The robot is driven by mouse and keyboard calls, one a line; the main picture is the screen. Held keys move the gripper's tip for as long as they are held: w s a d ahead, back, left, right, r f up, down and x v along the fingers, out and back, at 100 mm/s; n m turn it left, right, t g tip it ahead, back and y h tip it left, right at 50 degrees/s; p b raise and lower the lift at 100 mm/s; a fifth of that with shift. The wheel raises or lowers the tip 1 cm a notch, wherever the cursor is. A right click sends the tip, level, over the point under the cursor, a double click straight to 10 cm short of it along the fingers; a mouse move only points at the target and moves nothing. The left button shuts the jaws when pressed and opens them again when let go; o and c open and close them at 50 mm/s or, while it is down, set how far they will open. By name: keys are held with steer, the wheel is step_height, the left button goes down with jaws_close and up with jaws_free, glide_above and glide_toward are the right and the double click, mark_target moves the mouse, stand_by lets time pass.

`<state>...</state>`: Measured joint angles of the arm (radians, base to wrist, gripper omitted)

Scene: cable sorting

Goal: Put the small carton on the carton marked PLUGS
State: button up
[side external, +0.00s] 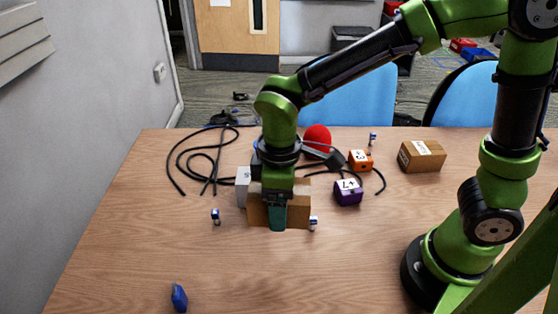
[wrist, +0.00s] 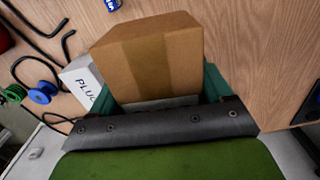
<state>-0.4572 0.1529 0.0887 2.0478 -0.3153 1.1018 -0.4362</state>
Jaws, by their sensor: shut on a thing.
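My gripper (side external: 278,215) is shut on a plain brown carton (side external: 258,211), with teal fingers on either side of it. The held carton (wrist: 150,55) fills the upper middle of the wrist view. The grey-white carton marked PLUGS (wrist: 78,73) shows at its left there, partly covered, with only the first letters readable. In the side view the PLUGS carton (side external: 242,187) is mostly hidden behind the held carton and my gripper. I cannot tell how high the held carton is above the table.
Another brown carton with a white label (side external: 422,156) stands at the back right. A black cable (side external: 205,157) loops behind. A blue object (side external: 179,297) lies front left. The table's front middle is clear.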

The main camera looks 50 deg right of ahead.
steer(key=d+r, duration=0.1)
steer(key=d, duration=0.7)
steer(key=n, duration=0.1)
glide_toward(243, 178)
steer(key=s+d+f, duration=0.2)
steer(key=d, duration=0.1)
steer(key=shift+s+d+f, duration=0.1)
steer(key=shift+d+f, duration=0.05)
steer(key=shift+f, duration=1.9)
steer(key=shift+f, duration=0.2)
steer(key=o, duration=1.1)
steer(key=shift+c, duration=0.2)
steer(key=shift+r, duration=0.1)
